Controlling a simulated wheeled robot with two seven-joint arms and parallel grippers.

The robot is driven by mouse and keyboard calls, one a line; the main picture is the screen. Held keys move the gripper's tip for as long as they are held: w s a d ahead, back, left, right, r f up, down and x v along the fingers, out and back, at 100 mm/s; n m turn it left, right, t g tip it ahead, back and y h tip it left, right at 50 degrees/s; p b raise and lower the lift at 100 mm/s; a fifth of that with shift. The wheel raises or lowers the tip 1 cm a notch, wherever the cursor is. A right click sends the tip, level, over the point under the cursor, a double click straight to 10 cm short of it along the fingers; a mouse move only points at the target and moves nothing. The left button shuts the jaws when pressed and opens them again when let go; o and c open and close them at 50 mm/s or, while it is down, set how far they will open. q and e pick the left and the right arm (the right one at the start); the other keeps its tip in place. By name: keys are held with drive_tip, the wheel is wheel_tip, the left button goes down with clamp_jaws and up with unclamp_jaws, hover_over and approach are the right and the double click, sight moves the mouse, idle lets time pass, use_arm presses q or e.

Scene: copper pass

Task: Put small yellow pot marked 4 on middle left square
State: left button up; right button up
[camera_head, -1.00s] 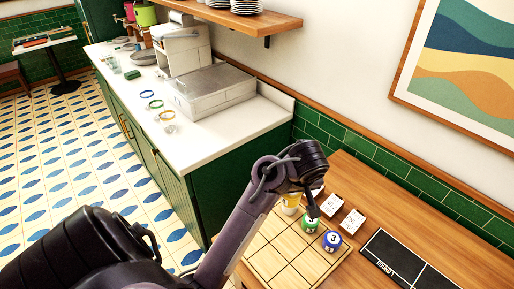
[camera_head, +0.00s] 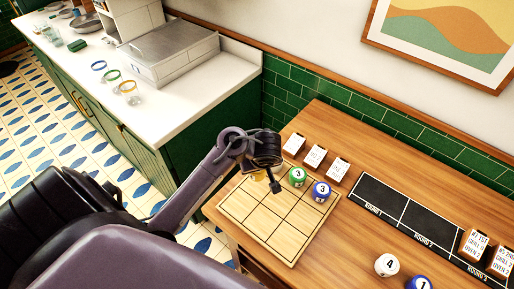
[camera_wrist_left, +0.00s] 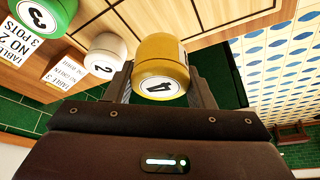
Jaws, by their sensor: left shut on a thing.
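The small yellow pot marked 4 (camera_wrist_left: 160,62) is between the two fingers of my left gripper (camera_wrist_left: 163,84), which is shut on it. In the head view, only a bit of the yellow pot (camera_head: 259,176) shows below my left gripper (camera_head: 268,181), over the far left part of the board. The light wooden board (camera_head: 262,222) has a three-by-three grid of squares. Its middle left square is partly in view, and I cannot tell the pot's exact height above the board. My right gripper is not in view.
A green pot marked 3 (camera_head: 297,177) and a blue pot marked 3 (camera_head: 321,191) stand along the board's far side. A white pot marked 2 (camera_wrist_left: 108,52) is beside the yellow pot. Cards (camera_head: 315,156) stand behind. White (camera_head: 387,265) and blue (camera_head: 418,283) pots stand at right.

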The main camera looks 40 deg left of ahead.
sight(258, 177)
use_arm(q)
drive_tip(key=shift+d+f, duration=0.1)
drive_tip(key=shift+f, duration=0.75)
wheel_tip(258, 177, down, 3)
drive_tip(key=shift+f+b, duration=0.1)
drive_tip(key=shift+b, duration=0.55)
drive_tip(key=shift+f, duration=0.2)
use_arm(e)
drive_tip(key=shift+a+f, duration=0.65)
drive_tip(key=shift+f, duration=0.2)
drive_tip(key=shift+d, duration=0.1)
use_arm(q)
drive_tip(key=shift+f, duration=0.15)
drive_tip(key=o, duration=1.1)
drive_tip(key=shift+c, duration=0.2)
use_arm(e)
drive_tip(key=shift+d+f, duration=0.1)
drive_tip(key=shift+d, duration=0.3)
